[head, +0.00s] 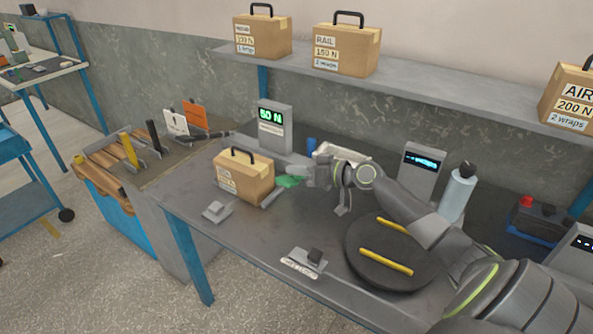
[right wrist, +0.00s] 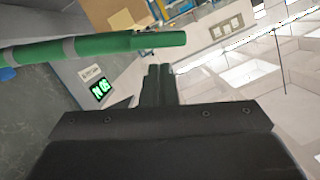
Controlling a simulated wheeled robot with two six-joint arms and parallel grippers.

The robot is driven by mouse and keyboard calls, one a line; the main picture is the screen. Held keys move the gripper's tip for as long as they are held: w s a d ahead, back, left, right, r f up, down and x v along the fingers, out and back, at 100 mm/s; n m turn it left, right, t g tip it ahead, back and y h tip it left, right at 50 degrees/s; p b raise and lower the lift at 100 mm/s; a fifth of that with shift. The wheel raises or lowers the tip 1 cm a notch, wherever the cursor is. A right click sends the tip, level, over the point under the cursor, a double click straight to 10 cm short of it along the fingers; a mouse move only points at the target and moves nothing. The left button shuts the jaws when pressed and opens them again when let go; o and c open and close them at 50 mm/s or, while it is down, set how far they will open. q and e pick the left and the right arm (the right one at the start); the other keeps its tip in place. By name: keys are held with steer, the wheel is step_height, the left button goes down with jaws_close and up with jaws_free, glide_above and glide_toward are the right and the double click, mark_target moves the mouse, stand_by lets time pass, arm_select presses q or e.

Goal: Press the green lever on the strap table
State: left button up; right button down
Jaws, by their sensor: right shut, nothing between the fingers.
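The green lever (head: 290,181) is on the strap table (head: 190,190), just right of a cardboard box (head: 244,177) with a black handle. In the right wrist view the lever (right wrist: 120,46) is a long green bar crossing the upper left. My right gripper (head: 304,176) is shut and empty, at the right side of the lever in the head view, partly hiding it. In the right wrist view its closed fingers (right wrist: 158,72) end just below the lever's free end. I cannot tell whether they touch. My left gripper is not in view.
A display unit (head: 275,126) reading 50 N stands behind the box. A round black turntable (head: 357,270) with yellow bars, a spray bottle (head: 457,193) and another display (head: 422,170) stand to the right. A shelf (head: 410,90) with boxes hangs above. The table's front left is mostly clear.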

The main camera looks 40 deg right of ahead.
steer(key=shift+s+a+f, duration=0.1)
steer(key=shift+a+f, duration=0.1)
steer(key=shift+f, duration=0.4)
step_height(320, 180, down, 7)
steer(key=s+a+n+b, duration=0.1)
steer(key=a+n+b, duration=0.1)
steer(key=b, duration=0.5)
steer(key=shift+a+h, duration=0.15)
steer(key=shift+h, duration=0.25)
steer(key=shift+r, duration=0.2)
